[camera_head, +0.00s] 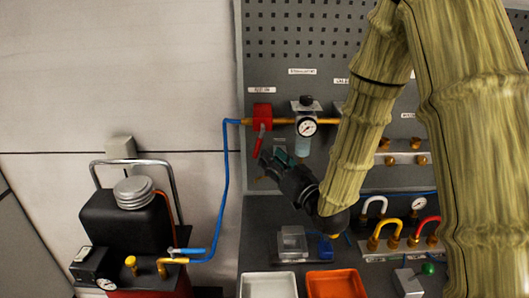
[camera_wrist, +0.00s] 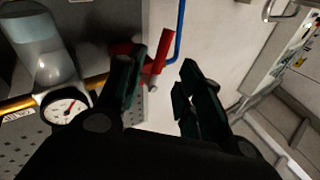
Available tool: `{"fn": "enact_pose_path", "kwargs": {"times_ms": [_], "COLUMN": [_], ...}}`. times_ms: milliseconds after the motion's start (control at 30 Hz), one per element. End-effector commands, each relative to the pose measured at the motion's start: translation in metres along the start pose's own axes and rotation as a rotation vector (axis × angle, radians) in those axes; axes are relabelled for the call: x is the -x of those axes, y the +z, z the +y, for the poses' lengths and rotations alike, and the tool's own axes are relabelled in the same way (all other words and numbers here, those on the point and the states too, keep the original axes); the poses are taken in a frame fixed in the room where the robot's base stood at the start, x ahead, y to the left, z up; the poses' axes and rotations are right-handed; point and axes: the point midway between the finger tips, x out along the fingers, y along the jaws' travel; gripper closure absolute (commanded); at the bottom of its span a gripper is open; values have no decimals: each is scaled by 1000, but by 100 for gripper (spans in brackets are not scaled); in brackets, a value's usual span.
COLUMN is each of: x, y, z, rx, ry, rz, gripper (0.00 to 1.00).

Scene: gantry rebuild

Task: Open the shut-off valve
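The shut-off valve is a red block (camera_head: 262,112) on the grey pegboard, at the left end of a brass pipe. Its red lever (camera_head: 259,141) hangs down, tilted slightly left at the bottom. In the wrist view the red valve body (camera_wrist: 122,48) is partly hidden behind my left finger, and the lever (camera_wrist: 159,56) shows in the gap between the fingers, nearer the left one. My gripper (camera_head: 271,162) has dark green fingers and is just below the lever's lower end. It is open and empty in the wrist view (camera_wrist: 163,68). I cannot tell whether a finger touches the lever.
A pressure gauge (camera_head: 306,127) with a clear bowl sits right of the valve. A blue hose (camera_head: 226,160) runs from the pipe down to a black and red machine (camera_head: 128,222) at left. A white tray (camera_head: 268,285) and an orange tray (camera_head: 336,284) lie below.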

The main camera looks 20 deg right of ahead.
Motion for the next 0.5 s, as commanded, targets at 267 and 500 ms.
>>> {"fn": "enact_pose_path", "kwargs": {"times_ms": [267,500], "x": [34,41], "y": [0,0], "z": [1,0], "rx": [0,0], "ry": [1,0], "rz": [-1,1], "gripper": [64,64]}}
